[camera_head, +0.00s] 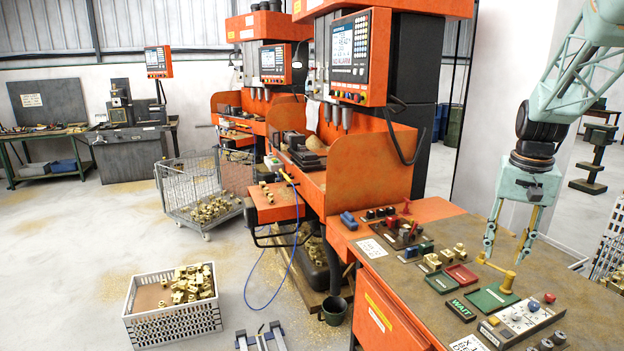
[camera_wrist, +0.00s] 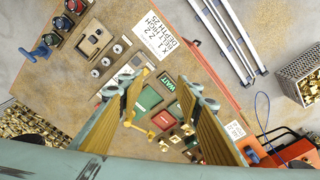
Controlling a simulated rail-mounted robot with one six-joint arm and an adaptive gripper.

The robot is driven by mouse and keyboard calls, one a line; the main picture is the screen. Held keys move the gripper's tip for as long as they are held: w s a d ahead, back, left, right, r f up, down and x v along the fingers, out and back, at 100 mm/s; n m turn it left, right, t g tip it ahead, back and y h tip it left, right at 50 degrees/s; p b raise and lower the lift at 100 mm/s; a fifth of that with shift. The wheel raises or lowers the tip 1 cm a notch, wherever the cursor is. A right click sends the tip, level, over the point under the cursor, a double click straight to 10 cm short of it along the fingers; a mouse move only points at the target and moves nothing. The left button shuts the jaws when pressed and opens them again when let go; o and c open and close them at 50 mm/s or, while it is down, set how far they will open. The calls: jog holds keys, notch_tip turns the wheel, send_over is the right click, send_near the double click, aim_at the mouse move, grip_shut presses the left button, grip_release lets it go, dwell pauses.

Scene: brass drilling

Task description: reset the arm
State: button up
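My gripper (camera_head: 506,258) hangs from the right side of the head view, pointing down above the orange-edged workbench (camera_head: 590,285). Its two teal and brass-coloured fingers are spread apart. Whether the fingertips touch anything cannot be told from the head view. In the wrist view the gripper's fingers (camera_wrist: 158,85) stand apart, with the bench top and pads seen in the gap and nothing held between them.
On the bench lie a red pad (camera_head: 461,275), a "WAIT" block (camera_head: 461,310), a control box with knobs (camera_head: 522,318) and several brass parts. Orange drilling machines (camera_head: 365,150) stand to the left. A white crate of brass parts (camera_head: 172,318) stands on the floor.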

jog(key=s+a+r+n+t+b, duration=0.1)
jog(key=s+a+r, duration=0.4)
jog(key=s+a, duration=0.35)
jog(key=s+a+r+n+b, duration=0.1)
jog(key=s+a+r+n, duration=0.1)
jog(key=s+a+r, duration=0.55)
jog(key=s+a+f+n+t, duration=0.1)
jog(key=s+a, duration=0.5)
jog(key=s, duration=0.6)
jog(key=s+a+f+n+t+b, duration=0.1)
jog(key=s+a+f+n, duration=0.1)
jog(key=s+a, duration=0.5)
jog(key=shift+s+f, duration=0.65)
jog(key=shift+s, duration=2.15)
jog(key=shift+c, duration=0.8)
